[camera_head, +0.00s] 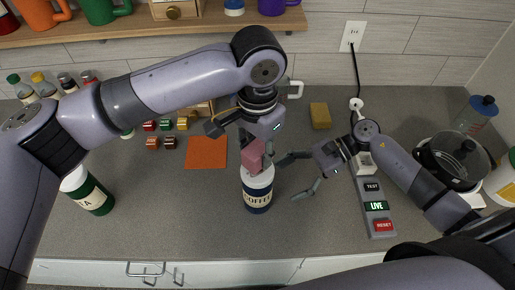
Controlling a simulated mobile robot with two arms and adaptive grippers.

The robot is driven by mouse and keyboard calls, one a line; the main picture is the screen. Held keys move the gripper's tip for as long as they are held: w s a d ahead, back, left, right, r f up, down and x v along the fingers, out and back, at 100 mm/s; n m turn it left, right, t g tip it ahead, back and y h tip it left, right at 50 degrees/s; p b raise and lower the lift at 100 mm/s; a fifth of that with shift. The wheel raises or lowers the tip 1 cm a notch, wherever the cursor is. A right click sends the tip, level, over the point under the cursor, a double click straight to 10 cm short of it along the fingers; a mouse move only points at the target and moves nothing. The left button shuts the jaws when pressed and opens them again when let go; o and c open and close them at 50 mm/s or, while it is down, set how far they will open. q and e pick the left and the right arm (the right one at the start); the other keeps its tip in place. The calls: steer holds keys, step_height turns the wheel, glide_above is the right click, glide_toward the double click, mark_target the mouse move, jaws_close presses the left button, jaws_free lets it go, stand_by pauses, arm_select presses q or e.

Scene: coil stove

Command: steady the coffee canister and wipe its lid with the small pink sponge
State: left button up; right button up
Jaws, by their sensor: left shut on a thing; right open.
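The coffee canister (257,197) stands upright on the counter near the middle. It is dark blue with a cream label band and a white lid (262,178). My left gripper (256,146) points down over the canister and is shut on the small pink sponge (254,157). The sponge is at the lid's far edge; I cannot tell whether it touches. My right gripper (298,175) is open and empty, just right of the canister, with its fingers spread towards it and apart from its side.
A green canister (95,197) stands at left. A yellow sponge (320,115) lies behind.

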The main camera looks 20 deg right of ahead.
glide_toward(245, 204)
steer(key=x, duration=0.5)
steer(key=shift+w+d+f, duration=0.15)
steer(key=shift+w+f, duration=0.1)
steer(key=shift+c, duration=0.6)
steer(key=c, duration=1)
stand_by(0.4)
